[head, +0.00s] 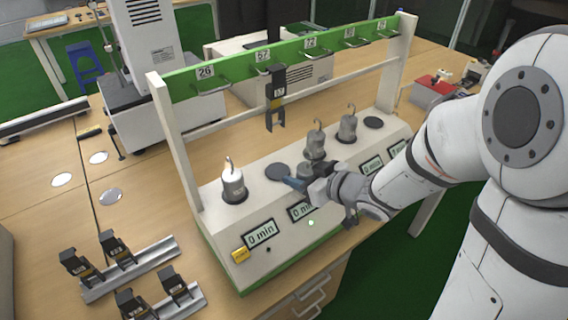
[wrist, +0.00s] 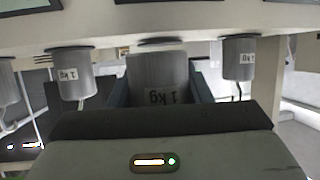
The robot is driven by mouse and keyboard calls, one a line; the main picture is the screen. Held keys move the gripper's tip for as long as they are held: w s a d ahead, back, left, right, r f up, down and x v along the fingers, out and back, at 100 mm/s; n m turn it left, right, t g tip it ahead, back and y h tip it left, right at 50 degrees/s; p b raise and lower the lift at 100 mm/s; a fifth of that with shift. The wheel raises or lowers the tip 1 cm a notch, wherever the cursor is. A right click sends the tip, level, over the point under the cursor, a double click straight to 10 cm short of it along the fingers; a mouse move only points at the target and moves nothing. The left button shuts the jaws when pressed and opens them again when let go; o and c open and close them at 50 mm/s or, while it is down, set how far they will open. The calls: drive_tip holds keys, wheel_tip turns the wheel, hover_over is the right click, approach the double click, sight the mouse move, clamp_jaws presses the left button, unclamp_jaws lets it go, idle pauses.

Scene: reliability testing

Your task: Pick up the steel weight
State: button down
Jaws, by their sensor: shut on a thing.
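A grey steel weight (wrist: 158,72) with a "1 kg" label is between the two fingers of my gripper (wrist: 160,95) in the upside-down wrist view. The gripper is shut on it. A dark round pad shows just beside its base; I cannot tell whether they touch. In the head view my gripper (head: 302,184) is at the white test stand (head: 262,222), beside a bare dark pad (head: 278,172). There the held weight is hard to make out against the gripper. Other hooked weights stand on the stand: one left (head: 233,184), two right (head: 315,143) (head: 347,126).
A green bar (head: 268,58) with numbered hooks spans above the stand, with a black clip (head: 276,98) hanging from it. Timer displays line the front. Metal rails with black clips (head: 130,268) lie front left. A grey machine (head: 150,80) stands behind left.

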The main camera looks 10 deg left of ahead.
drive_tip(key=d, duration=0.1)
drive_tip(key=s+d, duration=0.1)
drive_tip(key=shift+s+d+b, duration=0.25)
drive_tip(key=shift+d+b, duration=0.1)
drive_tip(key=shift+s+d+r+b, duration=0.1)
drive_tip(key=shift+s+d+b, duration=0.55)
drive_tip(key=shift+b, duration=0.5)
drive_tip(key=shift+s+d+f+b, duration=0.1)
drive_tip(key=shift+s+d+b, duration=0.2)
drive_tip(key=shift+d+b, duration=0.7)
drive_tip(key=shift+s+d+r+b, duration=0.1)
drive_tip(key=shift+s+d+b, duration=0.45)
drive_tip(key=shift+b, duration=0.8)
drive_tip(key=shift+w, duration=0.1)
